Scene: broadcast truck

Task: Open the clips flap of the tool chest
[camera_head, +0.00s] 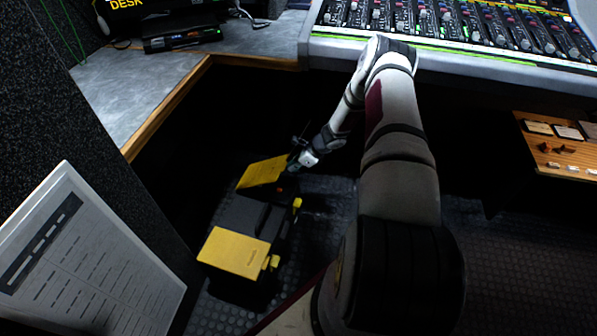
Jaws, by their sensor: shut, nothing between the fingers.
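The tool chest (243,217) is a black box low on the floor under the desk, with yellow parts on top. Its near yellow flap (234,252) lies flat and looks closed; its small marking is too small to read. Its far yellow flap (262,172) is tilted up from the top. I cannot tell by label which flap is the clips flap. My gripper (293,168) is shut and empty at the right edge of the far flap. I cannot tell whether it touches the flap.
The mixing console (450,30) and grey desk (150,80) with its wooden edge overhang the chest. A white printed panel (90,255) stands at the left. A wooden shelf (555,150) with small items is at the right. Dark studded floor (325,200) is open beside the chest.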

